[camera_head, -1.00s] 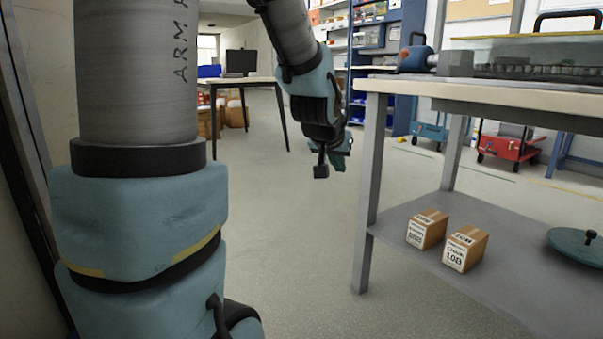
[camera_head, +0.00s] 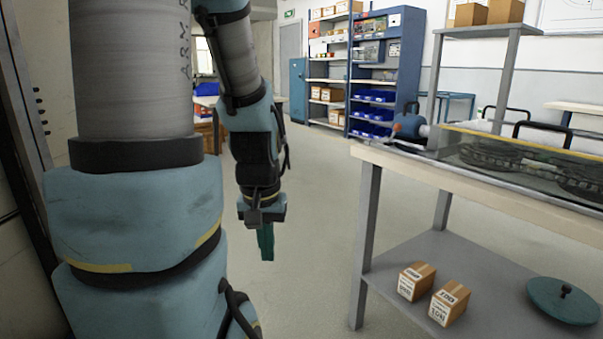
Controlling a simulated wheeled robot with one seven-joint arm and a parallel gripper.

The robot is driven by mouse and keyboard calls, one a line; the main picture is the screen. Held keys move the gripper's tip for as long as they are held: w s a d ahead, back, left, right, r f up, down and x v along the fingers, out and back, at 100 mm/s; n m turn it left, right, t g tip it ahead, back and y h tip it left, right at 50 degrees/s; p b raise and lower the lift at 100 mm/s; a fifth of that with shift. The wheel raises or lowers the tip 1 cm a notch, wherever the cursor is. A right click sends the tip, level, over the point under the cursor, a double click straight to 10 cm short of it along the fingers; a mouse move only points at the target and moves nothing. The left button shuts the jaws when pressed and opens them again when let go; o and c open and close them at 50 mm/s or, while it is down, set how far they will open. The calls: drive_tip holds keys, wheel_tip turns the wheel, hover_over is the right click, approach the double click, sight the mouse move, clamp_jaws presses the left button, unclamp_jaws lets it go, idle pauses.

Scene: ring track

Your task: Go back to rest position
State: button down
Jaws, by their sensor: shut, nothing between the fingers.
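My gripper (camera_head: 266,243) hangs in the middle of the head view and points down over the open floor. Its teal fingers are together, with nothing visible between them. The arm above it is bent, with the upper links at the left of the picture. The gripper is apart from the workbench (camera_head: 362,153) to its right and touches nothing that I can see.
The bench carries a long clear-covered machine (camera_head: 520,160). Its lower shelf (camera_head: 400,262) holds two small cartons (camera_head: 416,281) (camera_head: 449,303) and a teal round lid (camera_head: 563,300). Blue shelving (camera_head: 386,75) stands at the back. Floor left of the bench (camera_head: 310,220) is clear.

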wheel_tip(320, 180, up, 20)
drive_tip(key=p, duration=1.8)
drive_tip(key=shift+r, duration=0.15)
drive_tip(key=c, duration=1.6)
unclamp_jaws()
